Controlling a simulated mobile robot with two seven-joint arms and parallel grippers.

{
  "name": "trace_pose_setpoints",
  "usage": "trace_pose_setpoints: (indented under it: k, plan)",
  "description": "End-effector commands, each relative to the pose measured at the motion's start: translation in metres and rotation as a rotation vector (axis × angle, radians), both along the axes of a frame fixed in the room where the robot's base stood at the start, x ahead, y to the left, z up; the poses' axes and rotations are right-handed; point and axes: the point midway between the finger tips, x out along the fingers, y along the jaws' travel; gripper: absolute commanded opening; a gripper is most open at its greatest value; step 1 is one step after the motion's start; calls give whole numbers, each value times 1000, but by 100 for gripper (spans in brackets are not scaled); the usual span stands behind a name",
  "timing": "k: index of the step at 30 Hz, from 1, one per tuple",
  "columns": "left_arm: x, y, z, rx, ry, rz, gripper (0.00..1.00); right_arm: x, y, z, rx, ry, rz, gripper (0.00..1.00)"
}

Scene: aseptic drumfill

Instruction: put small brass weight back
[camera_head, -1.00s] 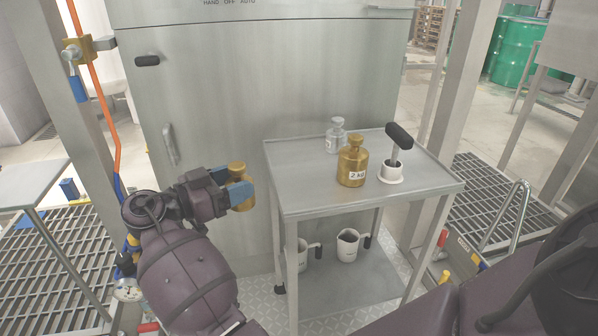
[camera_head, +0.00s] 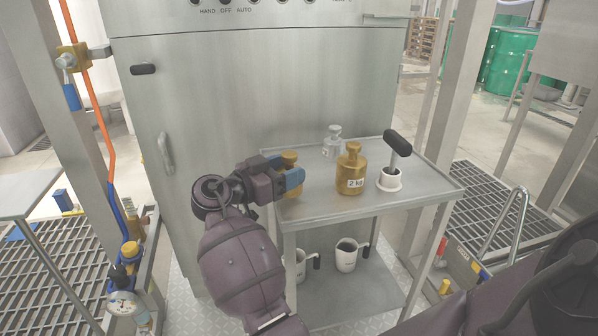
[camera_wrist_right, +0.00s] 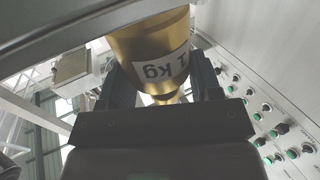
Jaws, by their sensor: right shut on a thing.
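My right gripper (camera_head: 289,178) is shut on the small brass weight (camera_head: 289,160), at the left end of the steel table (camera_head: 320,207). The weight is upright; its knob shows above the blue fingers and part of its body below. I cannot tell whether its base touches the tabletop. In the right wrist view the weight (camera_wrist_right: 155,50) appears upside down between the fingers, with a "1 kg" label. A larger brass weight (camera_head: 352,168) marked "2 kg" stands to its right on the table, apart from it. My left gripper is not in view.
A silver weight (camera_head: 332,142) stands at the table's back. A steel cabinet (camera_head: 220,100) rises behind. The tabletop's front right is clear.

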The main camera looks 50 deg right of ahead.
Motion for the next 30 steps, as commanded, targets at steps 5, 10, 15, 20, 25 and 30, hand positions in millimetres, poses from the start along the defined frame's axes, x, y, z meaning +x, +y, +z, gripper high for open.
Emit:
trace_pose_setpoints:
  k: [5,10,15,20,25,30]
  plan:
    - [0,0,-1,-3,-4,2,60,-4,-22,2,-6,-4,-2,0]
    - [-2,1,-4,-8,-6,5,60,-6,-35,-4,-4,1,1,0]
    - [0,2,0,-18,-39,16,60,-6,-35,-14,-3,-2,0,0]
    - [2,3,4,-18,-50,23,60,-6,-35,-12,-4,-4,0,0]
    - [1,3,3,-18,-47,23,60,-6,-35,-14,-4,-3,0,0]
    - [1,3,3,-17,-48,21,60,-6,-35,-16,0,-1,0,77]
